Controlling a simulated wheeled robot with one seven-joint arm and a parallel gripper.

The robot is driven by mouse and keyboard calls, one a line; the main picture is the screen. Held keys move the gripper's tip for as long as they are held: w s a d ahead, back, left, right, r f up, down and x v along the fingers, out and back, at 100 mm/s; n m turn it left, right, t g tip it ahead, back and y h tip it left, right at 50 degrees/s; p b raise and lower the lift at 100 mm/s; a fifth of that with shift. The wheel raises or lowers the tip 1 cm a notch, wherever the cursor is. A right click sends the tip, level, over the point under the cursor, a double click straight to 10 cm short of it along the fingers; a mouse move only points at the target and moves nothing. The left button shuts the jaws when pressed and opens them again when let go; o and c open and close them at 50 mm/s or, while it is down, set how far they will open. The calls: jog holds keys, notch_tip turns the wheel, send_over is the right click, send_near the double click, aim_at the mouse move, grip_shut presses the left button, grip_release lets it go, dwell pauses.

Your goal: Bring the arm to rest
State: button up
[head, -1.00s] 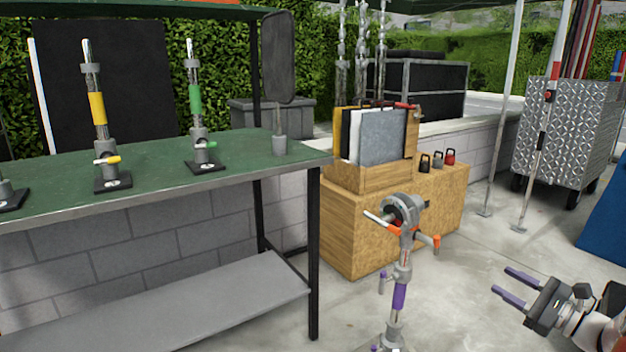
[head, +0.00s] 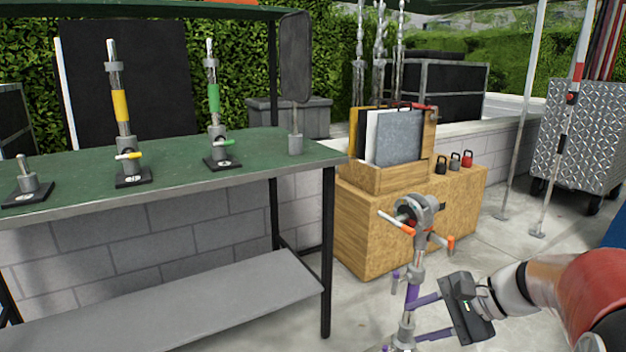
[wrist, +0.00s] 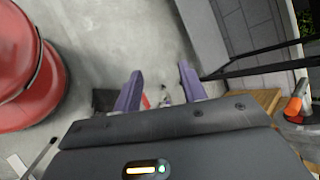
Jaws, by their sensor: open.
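My gripper (head: 418,320) is at the lower right of the head view, its two purple fingers apart and pointing left. The fingers overlap the lower part of a grey metal stand (head: 417,255) with a purple band and orange-tipped handles. I cannot tell whether they touch it. In the wrist view my gripper (wrist: 158,80) is open, with bare concrete and small unclear items beyond the fingertips. My arm, white and red, reaches in from the right edge of the head view.
A green-topped workbench (head: 75,167) on the left carries a yellow-banded post (head: 122,106) and a green-banded post (head: 213,98). A wooden box (head: 375,230) stands behind the metal stand. A silver cart (head: 580,135) is at the back right.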

jog(key=s+a+n+h, duration=0.2)
jog(key=s+n+h, duration=0.2)
jog(key=s+n, duration=0.2)
jog(key=s+a+n+t+h, duration=0.1)
jog(key=s+n+h, duration=0.4)
jog(key=s, duration=0.5)
jog(key=shift+s+a+n, duration=0.25)
jog(key=shift+a+n, duration=0.55)
